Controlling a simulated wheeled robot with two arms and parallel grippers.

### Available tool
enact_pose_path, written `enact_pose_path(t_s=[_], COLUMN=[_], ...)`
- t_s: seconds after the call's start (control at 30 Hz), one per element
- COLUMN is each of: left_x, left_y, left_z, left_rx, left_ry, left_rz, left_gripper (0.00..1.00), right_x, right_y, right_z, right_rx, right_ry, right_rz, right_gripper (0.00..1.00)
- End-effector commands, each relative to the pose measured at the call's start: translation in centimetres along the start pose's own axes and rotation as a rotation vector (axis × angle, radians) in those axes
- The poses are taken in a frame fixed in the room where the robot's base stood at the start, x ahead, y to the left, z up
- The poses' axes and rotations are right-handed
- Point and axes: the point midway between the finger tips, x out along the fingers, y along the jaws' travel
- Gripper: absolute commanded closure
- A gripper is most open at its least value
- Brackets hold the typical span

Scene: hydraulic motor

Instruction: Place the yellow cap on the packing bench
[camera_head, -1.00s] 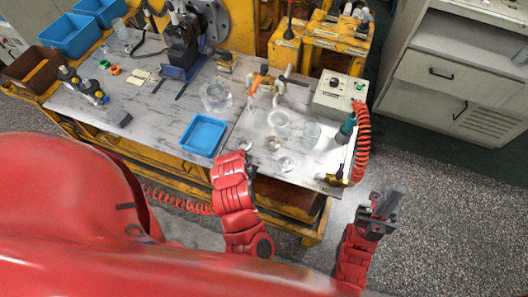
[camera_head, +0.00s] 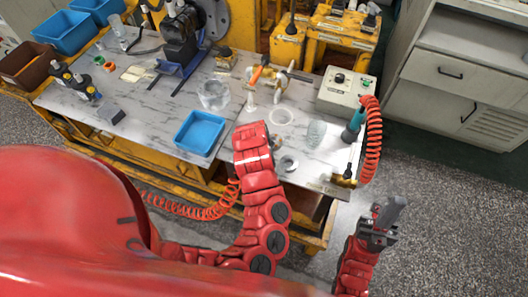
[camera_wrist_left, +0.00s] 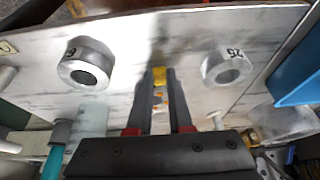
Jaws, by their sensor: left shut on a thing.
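The yellow cap (camera_wrist_left: 160,76) shows in the left wrist view between the tips of my left gripper (camera_wrist_left: 159,90), which is shut on it. The pale marbled bench top (camera_wrist_left: 130,32) lies behind the cap; I cannot tell whether the cap touches it. In the head view my left arm reaches over the front of the bench (camera_head: 150,115), and its gripper and the cap are hidden by the arm. My right gripper (camera_head: 384,216) is off the bench at the lower right, above the floor; its jaw gap is not clear.
Two metal rings (camera_wrist_left: 86,68) (camera_wrist_left: 229,70) stand on either side of my left fingers. A blue tray (camera_head: 200,133) lies left of the arm. A glass bowl (camera_head: 214,93), a control box (camera_head: 346,91) and a coiled red hose (camera_head: 373,140) are nearby.

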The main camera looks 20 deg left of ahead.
Motion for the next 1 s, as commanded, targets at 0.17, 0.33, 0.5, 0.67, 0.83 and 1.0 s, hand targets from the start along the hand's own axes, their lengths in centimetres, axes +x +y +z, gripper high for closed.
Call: enact_pose_path(t_s=[0.17, 0.33, 0.5, 0.67, 0.83, 1.0], left_x=[0.1, 0.1, 0.1, 0.1, -0.8, -3.4], left_y=[0.0, 0.1, 0.1, 0.1, 0.1, 0.2], left_z=[0.0, 0.1, 0.1, 0.1, 0.0, -0.2], left_rx=[0.001, 0.0, 0.001, 0.001, 0.004, 0.003], left_ry=[0.0, 0.0, -0.001, -0.001, -0.002, 0.004], left_rz=[0.001, 0.001, 0.001, 0.001, 0.0, 0.002], left_gripper=[1.0, 0.62, 0.52, 0.52, 0.52, 0.52], right_x=[0.0, 0.0, 0.0, 0.0, 0.1, 0.1], right_y=[0.0, 0.0, 0.0, 0.0, 0.0, 0.0], right_z=[0.0, 0.0, 0.0, 0.0, 0.0, 0.0], right_rx=[0.0, 0.0, 0.0, 0.0, 0.0, 0.0], right_ry=[0.0, 0.0, 0.0, 0.0, 0.0, 0.0], right_rz=[0.0, 0.0, 0.0, 0.0, 0.0, 0.0], right_gripper=[1.0, 1.0, 1.0, 1.0, 1.0, 1.0])
